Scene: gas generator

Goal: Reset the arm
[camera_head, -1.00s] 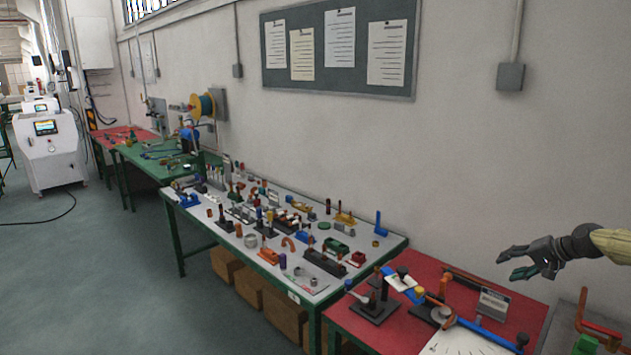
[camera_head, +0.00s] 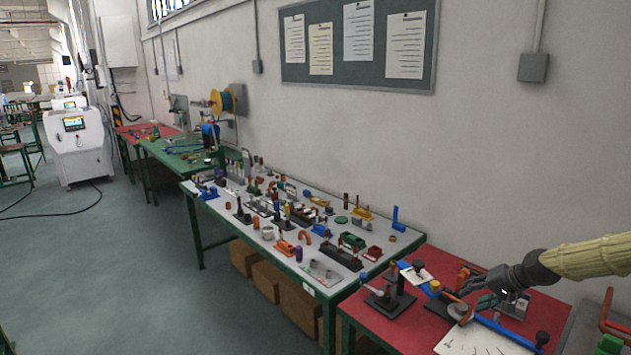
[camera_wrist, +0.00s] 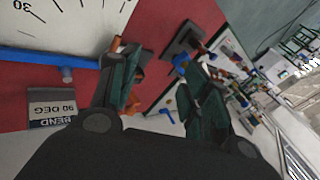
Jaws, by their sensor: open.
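My gripper (camera_head: 478,293) is open and empty at the right of the head view, above the red-topped table (camera_head: 395,332). Its arm reaches in from the right edge. In the wrist view the two green fingers of my gripper (camera_wrist: 155,85) stand apart with nothing between them. Behind them the wrist view shows the red table top, a blue bar (camera_wrist: 45,60), a "90 DEG BEND" plate (camera_wrist: 52,108) and a white dial sheet (camera_wrist: 60,25). The head view shows the dial sheet (camera_head: 470,340) below the gripper.
A black stand (camera_head: 390,300) is on the red table, left of my gripper. A grey-topped table (camera_head: 330,272) with many small parts adjoins it on the left. A wall with a notice board (camera_head: 360,75) runs behind. The floor (camera_head: 130,250) at left is open.

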